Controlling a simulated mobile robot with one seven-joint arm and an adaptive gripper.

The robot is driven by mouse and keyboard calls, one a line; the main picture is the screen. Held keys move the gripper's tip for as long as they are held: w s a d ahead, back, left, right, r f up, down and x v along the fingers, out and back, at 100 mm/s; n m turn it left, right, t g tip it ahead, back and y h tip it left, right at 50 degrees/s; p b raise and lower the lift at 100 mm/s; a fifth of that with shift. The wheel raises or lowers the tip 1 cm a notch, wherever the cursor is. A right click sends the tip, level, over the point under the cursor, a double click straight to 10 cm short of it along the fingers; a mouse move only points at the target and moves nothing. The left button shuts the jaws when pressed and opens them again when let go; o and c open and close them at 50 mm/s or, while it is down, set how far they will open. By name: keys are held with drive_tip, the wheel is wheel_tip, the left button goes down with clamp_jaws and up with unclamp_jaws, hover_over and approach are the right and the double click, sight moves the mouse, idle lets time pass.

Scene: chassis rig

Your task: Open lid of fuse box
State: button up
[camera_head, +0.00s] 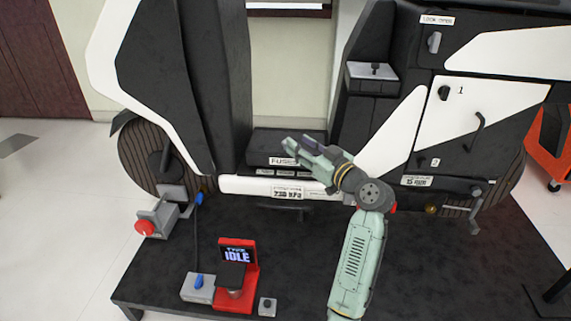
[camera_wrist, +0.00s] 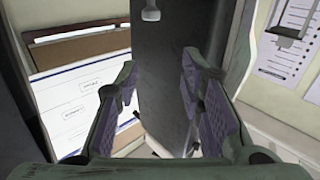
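The fuse box (camera_head: 268,145) is a low black box with a white "FUSE" label on its front, on the step-through floor of the scooter-like vehicle in the head view. Its lid looks shut, and its right part is hidden behind my gripper. My gripper (camera_head: 294,147) is at the box's right front, pointing left; I cannot tell whether it touches. In the wrist view my gripper (camera_wrist: 160,64) is open, its purple-padded fingers apart with nothing held between them. A dark upright panel (camera_wrist: 160,40) shows beyond the fingers. I cannot clearly make out the fuse box there.
The vehicle's black column (camera_head: 228,80) rises left of the box, and its seat body with a white panel (camera_head: 475,110) stands right. A red device reading "IDLE" (camera_head: 237,255), a grey switch block (camera_head: 198,288) and a red-knob unit (camera_head: 158,215) are on the dark platform (camera_head: 440,270).

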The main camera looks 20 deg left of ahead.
sight(285, 141)
wheel_tip(285, 141, down, 4)
drive_tip(key=d, duration=0.2)
drive_tip(key=shift+g, duration=0.3)
drive_tip(key=x, duration=0.5)
drive_tip(key=b+x, duration=0.1)
drive_tip(key=x, duration=0.4)
drive_tip(key=shift+w+a+r, duration=0.15)
drive_tip(key=shift+w+r, duration=0.05)
drive_tip(key=shift+w, duration=0.15)
drive_tip(key=shift+c, duration=0.2)
clamp_jaws()
